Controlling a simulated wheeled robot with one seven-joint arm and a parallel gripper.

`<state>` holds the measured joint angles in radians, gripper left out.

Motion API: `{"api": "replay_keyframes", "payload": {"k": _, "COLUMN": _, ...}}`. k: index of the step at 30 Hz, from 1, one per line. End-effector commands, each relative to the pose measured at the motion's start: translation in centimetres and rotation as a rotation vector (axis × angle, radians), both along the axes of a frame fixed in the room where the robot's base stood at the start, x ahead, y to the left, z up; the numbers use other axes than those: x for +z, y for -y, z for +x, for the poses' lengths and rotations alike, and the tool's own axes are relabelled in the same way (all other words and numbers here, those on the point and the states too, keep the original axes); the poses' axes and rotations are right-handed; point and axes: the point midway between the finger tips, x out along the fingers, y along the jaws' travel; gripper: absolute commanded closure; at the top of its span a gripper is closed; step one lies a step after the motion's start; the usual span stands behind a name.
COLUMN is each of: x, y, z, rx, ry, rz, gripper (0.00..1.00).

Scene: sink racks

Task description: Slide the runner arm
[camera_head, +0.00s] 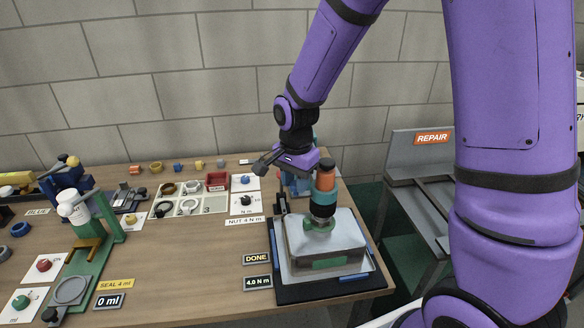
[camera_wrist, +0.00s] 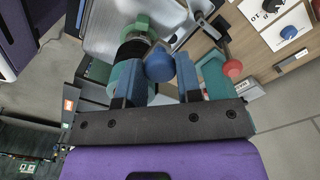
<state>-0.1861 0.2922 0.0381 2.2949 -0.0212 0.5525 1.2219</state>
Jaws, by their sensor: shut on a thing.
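An orange, black and teal runner (camera_head: 323,192) stands upright over a grey block (camera_head: 325,240) at the bench's front right. In the wrist view the runner's black and green body (camera_wrist: 133,52) is left of the fingers. A round blue knob (camera_wrist: 158,65) sits between my gripper's fingers (camera_wrist: 160,78), and my gripper is shut on it. In the head view my gripper (camera_head: 290,165) is beside and behind the runner's top. Its fingers and the knob are hidden there. The arm that carries the runner is mostly hidden behind my gripper and the runner.
The block sits on a black mat (camera_head: 290,296) with DONE and 4.0 N m labels (camera_head: 257,282) to its left. A green dispenser stand (camera_head: 105,225) is at left. A white card (camera_head: 245,203) with a dark knob lies near the gripper. A REPAIR rack (camera_head: 405,150) stands right.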

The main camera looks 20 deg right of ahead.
Motion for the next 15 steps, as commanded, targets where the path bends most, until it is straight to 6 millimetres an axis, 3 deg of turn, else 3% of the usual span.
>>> {"api": "replay_keyframes", "payload": {"k": 10, "x": -0.07, "y": -0.16, "z": -0.65, "rx": 0.001, "ry": -0.008, "rz": -0.001, "gripper": 1.00}}
{"api": "replay_keyframes", "payload": {"k": 11, "x": -0.08, "y": -0.16, "z": -0.66, "rx": 0.001, "ry": -0.008, "rz": -0.001, "gripper": 0.63}}
{"api": "replay_keyframes", "payload": {"k": 13, "x": -0.09, "y": -0.15, "z": -0.66, "rx": 0.001, "ry": -0.008, "rz": -0.001, "gripper": 0.47}}
{"api": "replay_keyframes", "payload": {"k": 15, "x": -0.07, "y": -0.13, "z": -0.59, "rx": 0.001, "ry": -0.007, "rz": -0.001, "gripper": 0.42}}
